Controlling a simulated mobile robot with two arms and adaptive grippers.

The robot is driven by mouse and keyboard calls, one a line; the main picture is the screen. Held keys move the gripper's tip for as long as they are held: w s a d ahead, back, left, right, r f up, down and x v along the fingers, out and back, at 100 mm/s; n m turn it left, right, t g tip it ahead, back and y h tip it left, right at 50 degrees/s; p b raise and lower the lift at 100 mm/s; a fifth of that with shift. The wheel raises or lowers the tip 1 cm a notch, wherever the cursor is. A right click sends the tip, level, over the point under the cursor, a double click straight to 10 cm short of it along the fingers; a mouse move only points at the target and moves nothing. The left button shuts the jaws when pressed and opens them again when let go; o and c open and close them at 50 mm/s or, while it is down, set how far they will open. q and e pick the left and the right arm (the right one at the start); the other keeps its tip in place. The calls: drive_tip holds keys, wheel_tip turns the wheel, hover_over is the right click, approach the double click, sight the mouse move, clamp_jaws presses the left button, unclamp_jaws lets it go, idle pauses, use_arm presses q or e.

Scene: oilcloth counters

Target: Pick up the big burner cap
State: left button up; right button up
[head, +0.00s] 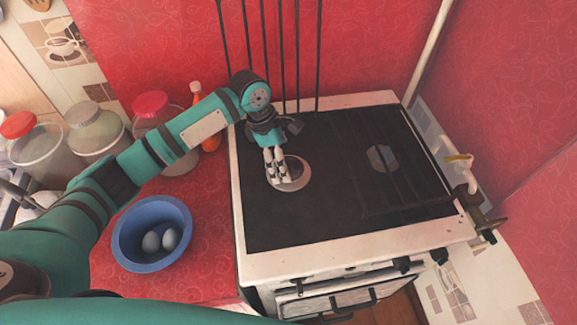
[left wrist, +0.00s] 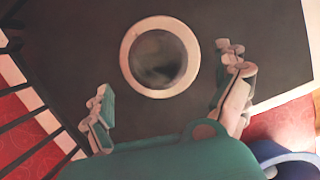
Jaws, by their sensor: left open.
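A round burner piece with a pale rim and darker, shiny middle, seemingly the big burner cap (head: 299,172), lies on the black stove top (head: 262,218). My left gripper (head: 278,180) points down over it and hides its left part in the head view. In the left wrist view the whole cap (left wrist: 160,57) shows as a pale ring around a dark centre. The open fingers of the left gripper (left wrist: 170,76) stand apart at its lower left and right, with nothing between them touching it. The height of the fingers above it is unclear. My right gripper is not in view.
A grey burner (head: 382,158) sits under a dark grate on the stove's right half. A blue bowl (head: 128,252) with two egg-like things stands left of the stove. Lidded jars (head: 95,130) and an orange bottle (head: 209,138) stand behind. Dark upright bars (head: 282,60) rise at the back.

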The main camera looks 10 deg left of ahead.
use_arm(q)
drive_tip(key=x, duration=0.3)
drive_tip(key=shift+w+d+f, duration=0.15)
drive_tip(key=shift+f, duration=0.05)
drive_tip(key=c, duration=1.3)
drive_tip(key=shift+r, duration=0.1)
